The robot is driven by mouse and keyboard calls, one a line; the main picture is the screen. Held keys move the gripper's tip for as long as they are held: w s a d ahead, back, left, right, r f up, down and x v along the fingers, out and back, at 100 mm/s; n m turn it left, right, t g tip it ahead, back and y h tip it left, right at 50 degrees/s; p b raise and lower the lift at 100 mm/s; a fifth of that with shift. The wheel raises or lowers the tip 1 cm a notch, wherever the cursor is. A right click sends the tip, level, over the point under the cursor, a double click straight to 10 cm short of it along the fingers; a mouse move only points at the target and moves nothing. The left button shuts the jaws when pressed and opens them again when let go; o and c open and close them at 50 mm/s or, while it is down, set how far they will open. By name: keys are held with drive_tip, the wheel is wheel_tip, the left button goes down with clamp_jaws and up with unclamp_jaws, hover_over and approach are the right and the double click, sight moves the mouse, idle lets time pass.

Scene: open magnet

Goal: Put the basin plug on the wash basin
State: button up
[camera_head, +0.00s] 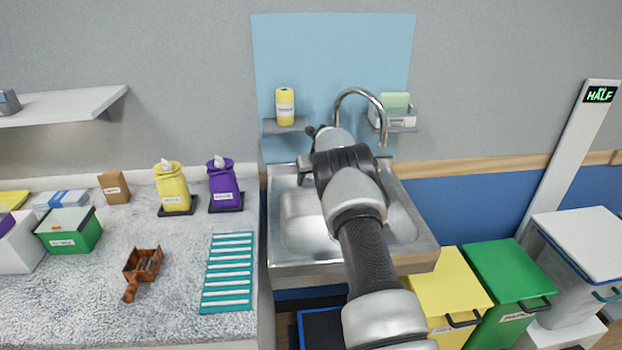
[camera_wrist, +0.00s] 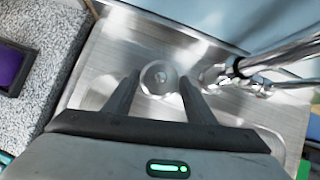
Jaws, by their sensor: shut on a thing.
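The wash basin (camera_head: 296,226) is a stainless steel sink set between the counter and the bins. It also fills much of the wrist view (camera_wrist: 92,72). The basin plug (camera_wrist: 160,75) is a round grey metal disc with a small knob, between my fingertips over the steel beside the tap base. My gripper (camera_wrist: 158,80) is shut on the plug. I cannot tell whether the plug touches the steel below. In the head view my arm reaches over the basin and hides the plug and much of the basin's middle.
A curved tap (camera_head: 360,92) rises at the back, close beside my wrist. A yellow bottle (camera_head: 285,106) and a soap holder (camera_head: 393,112) sit on small ledges. The counter at left holds a purple pack (camera_head: 223,186) and a teal striped mat (camera_head: 228,272). Lidded bins (camera_head: 508,275) stand right.

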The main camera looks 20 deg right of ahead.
drive_tip(key=shift+f, duration=0.2)
drive_tip(key=o, duration=1.1)
drive_tip(key=shift+r, duration=0.1)
